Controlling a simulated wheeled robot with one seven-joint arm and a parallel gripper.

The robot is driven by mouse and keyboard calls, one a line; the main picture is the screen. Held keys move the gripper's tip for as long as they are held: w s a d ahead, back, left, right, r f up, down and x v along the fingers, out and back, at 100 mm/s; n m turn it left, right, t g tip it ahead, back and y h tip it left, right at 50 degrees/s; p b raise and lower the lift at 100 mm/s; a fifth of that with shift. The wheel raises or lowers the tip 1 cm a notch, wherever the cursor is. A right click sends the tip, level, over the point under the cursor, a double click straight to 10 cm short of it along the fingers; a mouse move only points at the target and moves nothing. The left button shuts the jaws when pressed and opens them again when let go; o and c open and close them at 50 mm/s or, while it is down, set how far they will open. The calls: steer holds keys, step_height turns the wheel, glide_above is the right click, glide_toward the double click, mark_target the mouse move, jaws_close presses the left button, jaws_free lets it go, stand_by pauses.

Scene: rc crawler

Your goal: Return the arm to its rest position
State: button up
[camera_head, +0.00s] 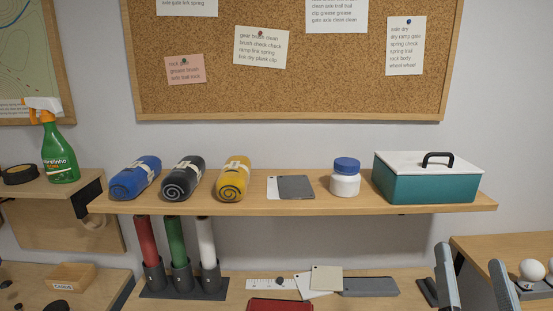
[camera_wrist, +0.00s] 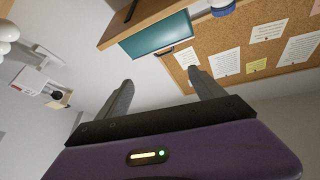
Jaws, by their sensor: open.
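My gripper (camera_head: 474,279) is at the lower right of the head view, where only its two grey fingers show. The fingers stand apart with nothing between them. In the wrist view my gripper (camera_wrist: 160,92) also shows open and empty, its fingers pointing up the picture. Through the wrist view the teal box (camera_wrist: 158,36) on the shelf and the cork board (camera_wrist: 265,45) appear beyond the fingers. The rest of my arm is out of the head view.
The shelf (camera_head: 300,205) holds rolled cloths (camera_head: 183,178), a white jar (camera_head: 345,178) and the teal box (camera_head: 425,180). Below stand red, green and white tubes (camera_head: 177,241). A grey flat piece (camera_head: 370,287) lies left of my fingers; a white ball stand (camera_head: 532,271) is right of them.

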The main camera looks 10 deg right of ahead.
steer(key=s+a+f+n+g+y, duration=0.2)
steer(key=s+a+f+n+y, duration=0.2)
steer(key=s+a+f, duration=0.4)
steer(key=s+a+f+n+g+y, duration=0.3)
steer(key=s+a+f+n+y, duration=0.2)
steer(key=s+f, duration=0.9)
steer(key=s+a+y, duration=0.2)
steer(key=a, duration=0.2)
stand_by(0.5)
